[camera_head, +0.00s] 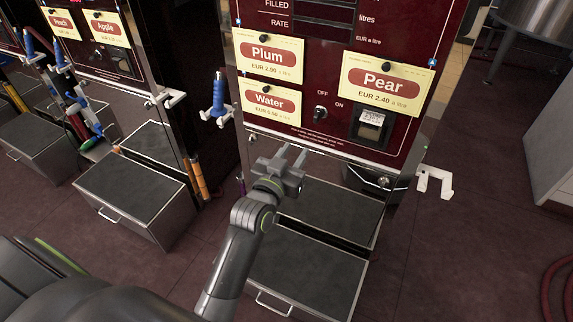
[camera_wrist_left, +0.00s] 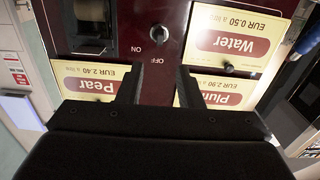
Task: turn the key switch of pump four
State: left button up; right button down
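In the left wrist view, which is upside down, the key switch (camera_wrist_left: 159,34) lies ahead of and between my fingers. Which way its key points is too small to tell. No pump number is readable. My left gripper (camera_head: 291,156) is in front of the panel's lower edge, below and left of the switch, apart from it. In the wrist view the left gripper (camera_wrist_left: 159,86) is open and empty. My right gripper is out of view.
The panel carries Plum (camera_head: 270,57), Water (camera_head: 269,103) and Pear (camera_head: 387,84) cards and a small display (camera_head: 370,125). A white hook bracket (camera_head: 434,181) sticks out at right. A blue nozzle (camera_head: 218,98) hangs at left. A grey-topped drawer (camera_head: 305,270) stands below.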

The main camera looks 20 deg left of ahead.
pick_arm(q)
jog(key=s, duration=0.3)
jog(key=shift+s+a, duration=0.1)
jog(key=shift+s, duration=0.15)
notch_tip(320, 180, down, 20)
jog(key=s+a+g, duration=0.1)
jog(key=s+g, duration=0.1)
jog(key=g, duration=0.3)
jog(key=s+a+f+g, duration=0.1)
jog(key=s+f+g, duration=0.1)
jog(key=s+f, duration=0.45)
jog(key=s+a+f+g, duration=0.1)
jog(key=s+f+g, duration=0.15)
jog(key=f, duration=0.75)
jog(key=s+a+f+g, duration=0.2)
jog(key=s+f, duration=0.3)
jog(key=s, duration=0.6)
jog(key=s+a+f+g+y+p, duration=0.1)
jog(key=s+a+f+g, duration=0.1)
jog(key=s+f, duration=0.4)
jog(key=s+a+f+g, duration=0.2)
jog(key=s+f, duration=0.4)
jog(key=s, duration=1)
jog(key=shift+a+n+g+y+p, duration=0.3)
jog(key=shift+a+n+g, duration=0.1)
jog(key=shift+g, duration=0.25)
